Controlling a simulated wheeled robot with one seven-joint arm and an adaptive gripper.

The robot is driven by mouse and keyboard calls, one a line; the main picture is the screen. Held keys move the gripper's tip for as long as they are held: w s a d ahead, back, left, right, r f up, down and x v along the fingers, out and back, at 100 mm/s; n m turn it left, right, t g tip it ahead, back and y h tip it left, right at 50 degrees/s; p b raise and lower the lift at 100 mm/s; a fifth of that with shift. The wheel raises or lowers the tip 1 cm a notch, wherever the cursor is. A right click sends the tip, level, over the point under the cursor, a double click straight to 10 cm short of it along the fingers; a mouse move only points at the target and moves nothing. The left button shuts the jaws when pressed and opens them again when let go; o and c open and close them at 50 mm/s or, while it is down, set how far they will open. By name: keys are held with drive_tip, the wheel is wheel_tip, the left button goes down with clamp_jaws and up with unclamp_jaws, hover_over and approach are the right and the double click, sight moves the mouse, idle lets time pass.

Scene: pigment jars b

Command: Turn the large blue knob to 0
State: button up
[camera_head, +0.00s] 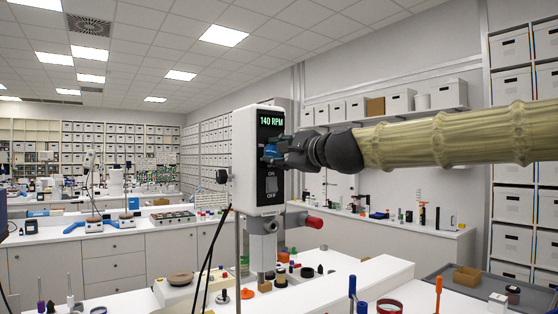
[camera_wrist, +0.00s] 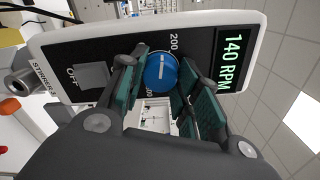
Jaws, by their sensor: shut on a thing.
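The large blue knob (camera_wrist: 162,68) is on the front of the white stirrer housing (camera_head: 244,165); it also shows in the head view (camera_head: 271,151), partly covered by my gripper. The knob carries a white pointer line. A "200" mark is readable beside it in the wrist view; another mark is partly hidden by a finger. The green display (camera_wrist: 233,56) reads 140 RPM. My gripper (camera_head: 276,151) reaches in from the right and is shut on the knob, its dark green finger pads on either side of it.
A grey ON/OFF rocker switch (camera_wrist: 91,75) sits beside the knob, below it in the head view. A red-tipped clamp (camera_head: 315,222) sticks out lower right. Small jars and tools stand on the white bench below. Dark cables hang left of the housing.

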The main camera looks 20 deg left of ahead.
drive_tip(key=n+b, duration=0.3)
drive_tip(key=n, duration=0.2)
drive_tip(key=shift+f, duration=0.15)
drive_tip(key=shift+n+b, duration=0.75)
drive_tip(key=shift+n, duration=0.95)
drive_tip(key=o, duration=1)
drive_tip(key=shift+o, duration=0.2)
drive_tip(key=v, duration=1.2)
